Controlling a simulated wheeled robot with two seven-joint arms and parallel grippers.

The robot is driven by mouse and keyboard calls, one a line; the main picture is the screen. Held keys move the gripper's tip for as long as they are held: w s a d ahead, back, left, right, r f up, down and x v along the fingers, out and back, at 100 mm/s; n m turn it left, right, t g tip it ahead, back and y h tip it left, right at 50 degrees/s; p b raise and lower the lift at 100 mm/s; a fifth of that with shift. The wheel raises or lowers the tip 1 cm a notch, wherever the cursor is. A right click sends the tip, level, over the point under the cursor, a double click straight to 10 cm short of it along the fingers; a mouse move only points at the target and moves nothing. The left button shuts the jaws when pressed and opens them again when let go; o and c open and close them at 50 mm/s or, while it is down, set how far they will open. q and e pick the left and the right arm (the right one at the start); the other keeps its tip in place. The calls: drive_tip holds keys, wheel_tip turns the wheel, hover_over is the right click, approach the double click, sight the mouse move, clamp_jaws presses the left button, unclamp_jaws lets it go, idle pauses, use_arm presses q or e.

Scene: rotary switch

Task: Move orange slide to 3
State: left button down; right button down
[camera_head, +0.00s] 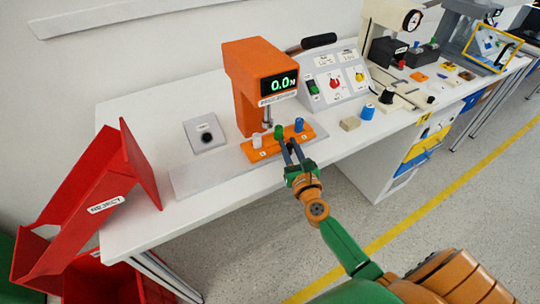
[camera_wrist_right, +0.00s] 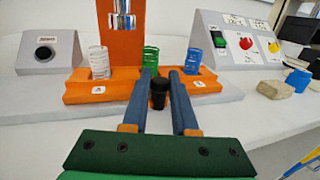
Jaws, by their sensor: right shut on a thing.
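The orange slide (camera_head: 268,149) lies across the front of the orange tester (camera_head: 241,85) on the table. It carries a white spring (camera_wrist_right: 98,62) at left, a green spring (camera_wrist_right: 150,58) in the middle and a blue spring (camera_wrist_right: 194,60) at right. Small white number labels sit on its front; I cannot read them surely. My right gripper (camera_head: 289,145) is at the slide's front, its fingers shut on a black knob (camera_wrist_right: 158,97). In the right wrist view, the metal plunger (camera_wrist_right: 123,18) appears between the white and green springs. My left gripper is not in view.
The display (camera_head: 280,83) reads 0.0 N. A grey box with a black button (camera_head: 206,136) stands left of the tester. A sloped panel (camera_head: 338,78) stands behind right. A red reject chute (camera_head: 95,200) is at left.

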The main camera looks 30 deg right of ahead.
sight(300, 142)
drive_tip(key=d, duration=0.3)
drive_tip(key=shift+w+d+b, duration=0.1)
drive_tip(key=shift+d+b, duration=0.15)
drive_tip(key=shift+b, duration=0.05)
drive_tip(key=shift+r, duration=0.1)
drive_tip(key=c, duration=1)
unclamp_jaws()
drive_tip(key=shift+d, duration=0.2)
drive_tip(key=shift+a, duration=0.1)
drive_tip(key=v, duration=0.6)
drive_tip(key=shift+f, duration=0.25)
drive_tip(key=shift+s+a+r, duration=0.1)
drive_tip(key=shift+s, duration=0.4)
